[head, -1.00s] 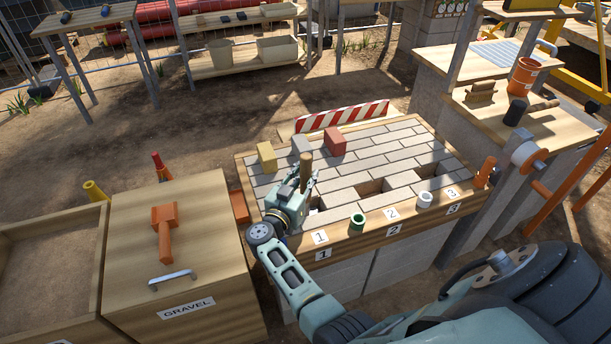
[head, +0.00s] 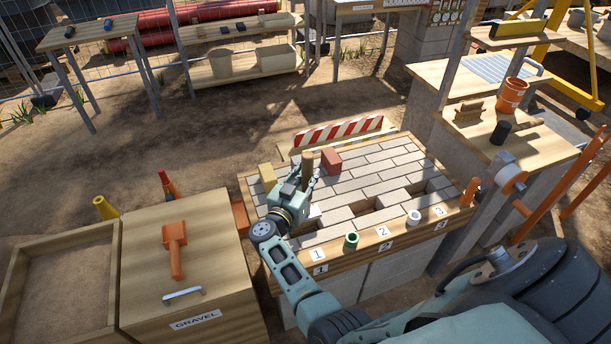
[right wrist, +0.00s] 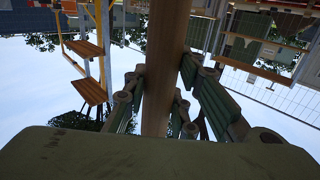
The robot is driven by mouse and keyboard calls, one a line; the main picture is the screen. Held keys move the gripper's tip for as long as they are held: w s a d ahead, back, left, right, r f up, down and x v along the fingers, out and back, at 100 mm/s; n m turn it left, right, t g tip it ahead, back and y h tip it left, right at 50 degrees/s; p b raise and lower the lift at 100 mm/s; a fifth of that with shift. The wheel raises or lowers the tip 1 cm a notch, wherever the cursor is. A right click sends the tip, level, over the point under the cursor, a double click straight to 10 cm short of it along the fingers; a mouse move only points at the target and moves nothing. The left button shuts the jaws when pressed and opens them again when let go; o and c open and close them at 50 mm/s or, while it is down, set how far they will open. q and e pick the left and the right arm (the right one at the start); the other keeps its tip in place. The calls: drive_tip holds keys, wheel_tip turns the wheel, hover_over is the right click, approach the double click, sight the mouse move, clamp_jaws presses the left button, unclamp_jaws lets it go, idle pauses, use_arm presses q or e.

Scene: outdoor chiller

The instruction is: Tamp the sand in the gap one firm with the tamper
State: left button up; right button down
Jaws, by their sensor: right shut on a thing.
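My right gripper (head: 304,187) is over the near left part of the paved bench (head: 345,188). It is shut on an upright wooden handle, taken to be the tamper's (head: 308,160). The handle also runs between the fingers in the right wrist view (right wrist: 166,70). The tamper's foot is hidden behind the gripper. Gap one, behind the number 1 label (head: 318,254), is mostly hidden by my gripper and arm; a small pale patch shows beside the gripper. I cannot tell whether the tamper touches sand. My left gripper is out of view.
Gap two (head: 365,204) and gap three (head: 416,188) are open. A green ring (head: 351,241) and a white ring (head: 413,217) stand on the front edge. Red (head: 331,161) and yellow (head: 267,174) blocks stand behind.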

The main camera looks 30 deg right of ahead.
drive_tip(key=d+p, duration=0.1)
drive_tip(key=d, duration=1.1)
drive_tip(key=shift+r, duration=0.25)
idle(1.0)
